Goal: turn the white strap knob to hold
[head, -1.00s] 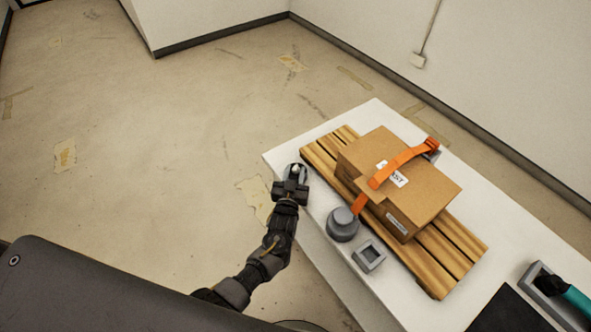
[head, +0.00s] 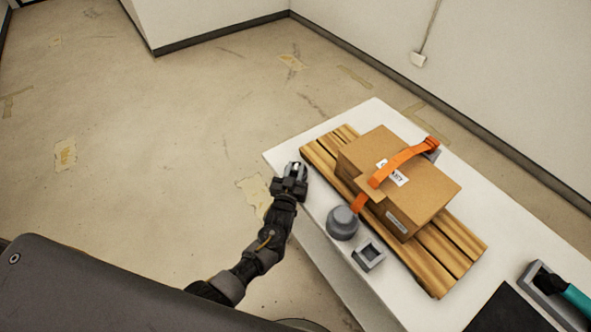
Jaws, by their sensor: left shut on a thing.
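My left gripper (head: 297,168) is at the near left edge of the white table, to the left of the wooden pallet. It is shut on a small white thing between its fingertips, which looks like the white strap knob (head: 296,165); the fingers hide most of it, and its setting cannot be read. An orange strap (head: 400,163) runs over a cardboard box (head: 425,190) on the pallet (head: 452,250). The strap's near end comes down beside a round grey knob-like part (head: 342,224). My right gripper is not in view.
A small grey square frame (head: 368,256) sits on the white table (head: 345,275) in front of the pallet. A teal-handled tool (head: 575,298) lies in a grey holder at the right, near a black mat (head: 507,312). The floor to the left is clear.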

